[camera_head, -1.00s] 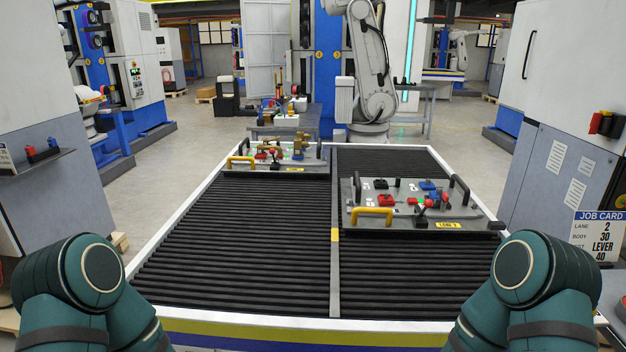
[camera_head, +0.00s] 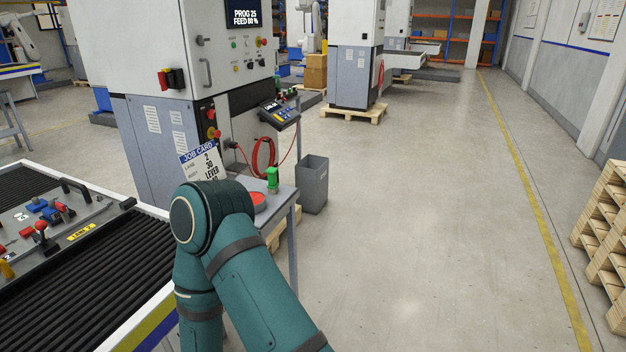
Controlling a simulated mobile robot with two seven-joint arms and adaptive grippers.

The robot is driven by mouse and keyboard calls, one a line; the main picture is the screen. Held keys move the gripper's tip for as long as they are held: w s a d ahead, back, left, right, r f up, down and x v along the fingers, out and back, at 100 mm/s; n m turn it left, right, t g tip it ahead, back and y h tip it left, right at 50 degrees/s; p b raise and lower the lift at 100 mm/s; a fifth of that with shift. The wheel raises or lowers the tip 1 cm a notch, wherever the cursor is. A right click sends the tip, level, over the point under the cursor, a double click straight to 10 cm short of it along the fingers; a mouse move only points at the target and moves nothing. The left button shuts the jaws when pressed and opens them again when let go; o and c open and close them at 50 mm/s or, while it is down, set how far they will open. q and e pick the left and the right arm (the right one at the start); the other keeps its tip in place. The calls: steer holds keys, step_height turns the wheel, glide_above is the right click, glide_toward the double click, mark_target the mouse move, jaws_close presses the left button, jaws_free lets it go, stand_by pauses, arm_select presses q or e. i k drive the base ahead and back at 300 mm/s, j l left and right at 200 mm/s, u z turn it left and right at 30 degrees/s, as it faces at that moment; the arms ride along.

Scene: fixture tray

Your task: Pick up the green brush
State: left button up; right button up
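A small green object (camera_head: 273,179), which looks like the green brush, stands on a small grey side table (camera_head: 287,190) in front of the large machine. Its lower part is dark or hard to make out at this size. My teal right arm (camera_head: 240,262) crosses the front of the view and hides part of the side table. Neither of my grippers shows in this view.
A red round item (camera_head: 259,201) lies on the side table beside my arm. A grey bin (camera_head: 314,184) stands behind it. The conveyor with a fixture tray (camera_head: 60,260) is at left. Open floor (camera_head: 430,220) lies at right; stacked pallets (camera_head: 605,230) stand at far right.

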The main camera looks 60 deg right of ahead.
mark_target(273, 186)
steer(key=z, duration=1.65)
steer(key=i+z, duration=0.15)
steer(key=i, duration=0.1)
